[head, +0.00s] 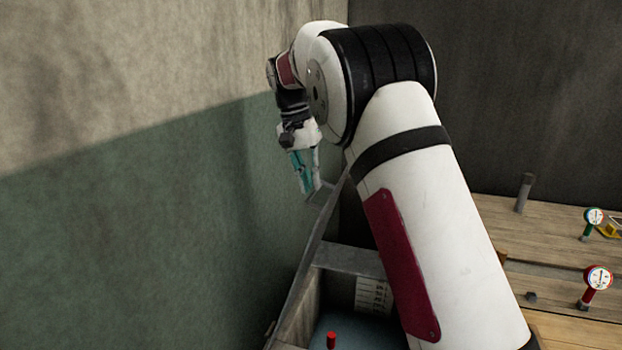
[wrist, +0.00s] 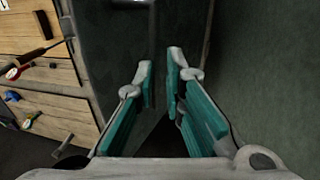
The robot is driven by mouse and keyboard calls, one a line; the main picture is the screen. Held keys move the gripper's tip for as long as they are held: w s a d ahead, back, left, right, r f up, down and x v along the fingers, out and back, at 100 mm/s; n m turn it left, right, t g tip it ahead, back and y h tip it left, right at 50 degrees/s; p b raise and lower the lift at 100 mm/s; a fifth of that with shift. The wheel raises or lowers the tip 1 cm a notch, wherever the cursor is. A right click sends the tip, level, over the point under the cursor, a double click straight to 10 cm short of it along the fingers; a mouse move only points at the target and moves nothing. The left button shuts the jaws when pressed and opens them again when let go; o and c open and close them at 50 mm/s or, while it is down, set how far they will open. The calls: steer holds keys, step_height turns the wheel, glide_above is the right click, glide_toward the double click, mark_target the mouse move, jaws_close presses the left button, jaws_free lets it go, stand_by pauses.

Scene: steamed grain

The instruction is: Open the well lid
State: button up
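My gripper (head: 305,185) points down beside the green wall at the far end of a metal-framed well. In the wrist view my gripper (wrist: 160,75) has teal-padded fingers with a narrow gap between the tips and nothing seen in it. The well's grey frame (head: 348,259) shows left of my arm, with bluish content (head: 352,328) visible inside. A thin grey panel edge (head: 318,225) slants up along the wall side, apparently the lid seen nearly edge-on and raised. A dark panel (wrist: 105,50) lies beyond the fingers in the wrist view; I cannot tell whether it is the lid's face.
A wooden surface with gauges (head: 598,279) and (head: 594,217) and a grey post (head: 523,193) lies to the right. A small red piece (head: 331,340) shows in the well. The green wall (head: 180,240) is close on the left. My arm hides much of the middle.

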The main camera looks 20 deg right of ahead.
steer(key=o, duration=0.6)
steer(key=shift+w+a+f, duration=0.1)
steer(key=shift+a+f, duration=0.1)
steer(key=shift+f, duration=0.4)
steer(key=shift+a+f, duration=0.2)
steer(key=shift+f, duration=0.4)
steer(key=shift+c, duration=0.2)
steer(key=shift+w+r, duration=0.1)
steer(key=shift+r, duration=0.5)
steer(key=shift+c, duration=1)
steer(key=v, duration=1.1)
steer(key=shift+d+r, duration=0.15)
steer(key=shift+r, duration=0.1)
